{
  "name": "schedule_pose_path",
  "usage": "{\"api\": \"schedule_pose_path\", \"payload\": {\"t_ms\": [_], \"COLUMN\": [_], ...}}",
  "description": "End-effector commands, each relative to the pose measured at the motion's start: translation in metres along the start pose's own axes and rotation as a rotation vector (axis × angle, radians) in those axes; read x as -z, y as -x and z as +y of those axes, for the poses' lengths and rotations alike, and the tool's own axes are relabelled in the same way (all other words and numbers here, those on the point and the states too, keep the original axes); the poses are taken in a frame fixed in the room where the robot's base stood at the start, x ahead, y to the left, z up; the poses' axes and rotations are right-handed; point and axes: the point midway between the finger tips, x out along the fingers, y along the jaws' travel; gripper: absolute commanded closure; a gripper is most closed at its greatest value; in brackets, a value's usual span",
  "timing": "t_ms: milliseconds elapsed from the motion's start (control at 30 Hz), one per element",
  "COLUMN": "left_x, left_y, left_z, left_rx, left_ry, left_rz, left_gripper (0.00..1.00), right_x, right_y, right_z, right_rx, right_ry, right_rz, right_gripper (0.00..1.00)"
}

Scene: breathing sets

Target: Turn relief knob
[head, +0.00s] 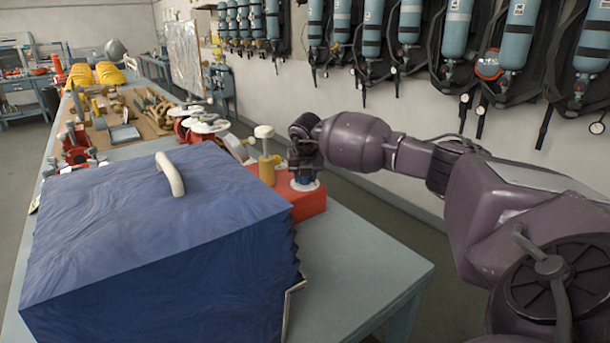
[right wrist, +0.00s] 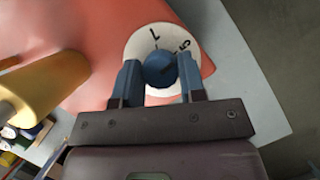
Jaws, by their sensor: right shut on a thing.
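The relief knob is a small blue knob (right wrist: 160,69) on a white round dial (right wrist: 141,43) with black marks, in the right wrist view. The dial sits on a red block (head: 308,204), which stands on the table behind the blue box in the head view. My right gripper (right wrist: 160,80) reaches down from above, its two blue fingers on either side of the knob and shut on it. In the head view the right gripper (head: 305,176) hides most of the knob. My left gripper is not in view.
A large blue box (head: 150,230) with a white handle fills the table's near left. A yellow post (head: 267,170) with a white top stands close left of my right gripper. The table (head: 365,255) is clear at front right. Breathing sets (head: 455,40) hang on the wall.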

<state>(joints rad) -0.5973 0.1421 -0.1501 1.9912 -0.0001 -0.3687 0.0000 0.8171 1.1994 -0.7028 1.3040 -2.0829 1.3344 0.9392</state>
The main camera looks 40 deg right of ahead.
Motion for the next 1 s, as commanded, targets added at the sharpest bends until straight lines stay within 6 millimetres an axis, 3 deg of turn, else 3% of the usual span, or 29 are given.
{"api": "schedule_pose_path", "payload": {"t_ms": [33,67,200,567,1000], "left_x": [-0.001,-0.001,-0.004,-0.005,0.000], "left_y": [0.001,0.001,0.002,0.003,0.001], "left_z": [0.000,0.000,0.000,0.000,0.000], "left_rx": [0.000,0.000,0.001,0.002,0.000], "left_ry": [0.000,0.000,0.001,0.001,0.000], "left_rz": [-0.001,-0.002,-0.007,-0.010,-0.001], "left_gripper": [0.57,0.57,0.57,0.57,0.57], "right_x": [-0.001,-0.001,-0.001,-0.001,-0.001], "right_y": [0.001,0.001,0.001,0.005,0.076], "right_z": [0.000,0.000,0.000,0.000,0.000], "right_rx": [-0.001,-0.001,-0.001,-0.002,-0.002], "right_ry": [-0.001,-0.001,0.000,0.001,0.001], "right_rz": [-0.001,-0.001,-0.001,-0.001,-0.003], "right_gripper": [0.86,0.58,0.37,0.37,0.37]}}
